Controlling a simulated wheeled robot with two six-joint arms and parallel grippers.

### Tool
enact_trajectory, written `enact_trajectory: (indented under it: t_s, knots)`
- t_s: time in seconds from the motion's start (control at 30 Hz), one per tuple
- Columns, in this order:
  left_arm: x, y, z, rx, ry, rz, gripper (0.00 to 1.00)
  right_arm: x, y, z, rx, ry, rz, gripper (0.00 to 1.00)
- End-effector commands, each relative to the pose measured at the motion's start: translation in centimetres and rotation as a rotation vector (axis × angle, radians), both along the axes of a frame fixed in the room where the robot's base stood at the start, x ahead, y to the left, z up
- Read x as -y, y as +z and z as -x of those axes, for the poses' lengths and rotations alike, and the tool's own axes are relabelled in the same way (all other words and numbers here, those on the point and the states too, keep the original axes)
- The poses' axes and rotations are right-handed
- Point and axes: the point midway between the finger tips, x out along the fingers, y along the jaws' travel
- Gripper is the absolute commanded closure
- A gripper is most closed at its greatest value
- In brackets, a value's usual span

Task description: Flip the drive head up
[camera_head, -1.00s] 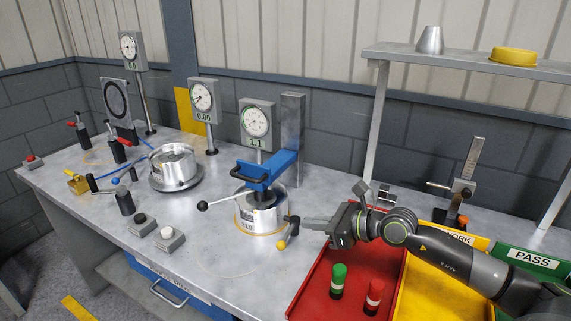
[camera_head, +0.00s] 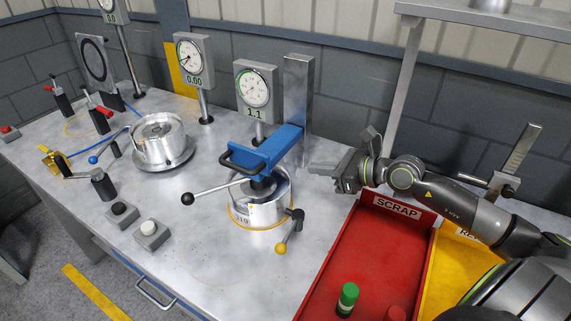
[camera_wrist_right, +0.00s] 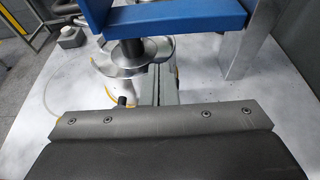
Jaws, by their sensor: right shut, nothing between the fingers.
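The blue drive head (camera_head: 264,152) is down over a round metal clutch (camera_head: 260,206) marked 319, in front of a metal column (camera_head: 297,110). A dark grip handle (camera_head: 240,160) is at its front. A lever with a black ball (camera_head: 187,199) reaches out left below it. My right gripper (camera_head: 322,168) is shut and empty, just right of the drive head and column base, apart from them in the head view. In the right wrist view the drive head (camera_wrist_right: 190,18) shows at the top, beyond the fingers (camera_wrist_right: 165,85). My left gripper is out of view.
A gauge reading 1.1 (camera_head: 254,89) stands behind the drive head. A yellow-knobbed lever (camera_head: 282,249) stands at the clutch's right. A red scrap tray (camera_head: 360,245) lies at the right. A second clutch (camera_head: 158,140) is at the left.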

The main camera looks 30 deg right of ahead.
Motion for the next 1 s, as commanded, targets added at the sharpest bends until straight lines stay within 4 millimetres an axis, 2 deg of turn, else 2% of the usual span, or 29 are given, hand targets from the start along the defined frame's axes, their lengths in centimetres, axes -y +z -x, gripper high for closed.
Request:
enact_trajectory:
  t_s: [0.27, 0.83, 1.0]
  knots:
    - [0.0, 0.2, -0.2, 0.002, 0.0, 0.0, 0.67, -0.6, -0.3, -1.1, 0.004, -0.002, -0.005, 1.0]
    - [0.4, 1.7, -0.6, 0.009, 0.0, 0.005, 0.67, -3.9, -2.5, -6.7, 0.0, -0.001, -0.004, 1.0]
    - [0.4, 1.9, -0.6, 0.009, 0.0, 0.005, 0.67, -4.6, -3.1, -7.8, -0.001, -0.001, -0.003, 1.0]
